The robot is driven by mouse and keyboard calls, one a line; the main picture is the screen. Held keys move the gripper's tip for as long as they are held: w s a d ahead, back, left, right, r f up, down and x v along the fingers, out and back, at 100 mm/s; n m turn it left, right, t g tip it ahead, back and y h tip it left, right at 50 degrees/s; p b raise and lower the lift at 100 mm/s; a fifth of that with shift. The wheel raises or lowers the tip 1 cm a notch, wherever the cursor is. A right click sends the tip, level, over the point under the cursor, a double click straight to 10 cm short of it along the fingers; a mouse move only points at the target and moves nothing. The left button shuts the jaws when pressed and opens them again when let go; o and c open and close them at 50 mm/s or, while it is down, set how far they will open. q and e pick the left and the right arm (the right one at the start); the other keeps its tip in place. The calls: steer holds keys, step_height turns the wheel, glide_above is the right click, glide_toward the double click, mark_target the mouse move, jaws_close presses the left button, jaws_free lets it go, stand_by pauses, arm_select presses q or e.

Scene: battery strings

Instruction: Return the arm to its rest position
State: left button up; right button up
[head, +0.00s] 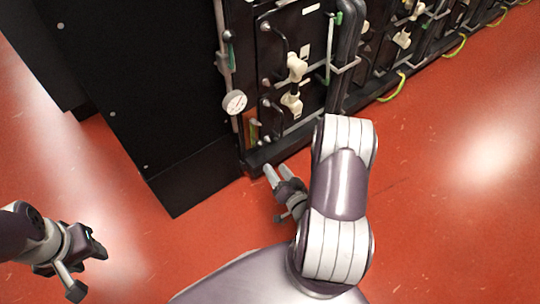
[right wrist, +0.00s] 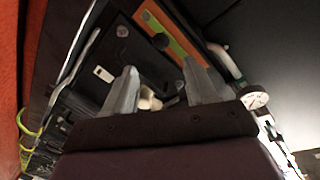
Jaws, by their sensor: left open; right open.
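My right arm (head: 340,195) reaches up from the bottom middle of the head view and bends back down. My right gripper (head: 278,178) is beside it, open and empty, low in front of the battery cabinet (head: 300,45). In the right wrist view the right gripper's two grey fingers (right wrist: 158,90) stand apart, with the cabinet front behind them. Nothing lies between the fingertips that I can see as held. My left gripper (head: 85,262) is at the lower left of the head view, open and empty over the red floor.
A tall black cabinet side (head: 150,90) stands at the left. A round white gauge (head: 234,102) sticks out at its corner; it also shows in the right wrist view (right wrist: 254,98). Cream handles (head: 294,68) protrude from the front. Red floor (head: 440,190) is clear to the right.

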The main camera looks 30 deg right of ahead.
steer(key=shift+s, duration=0.25)
stand_by(0.3)
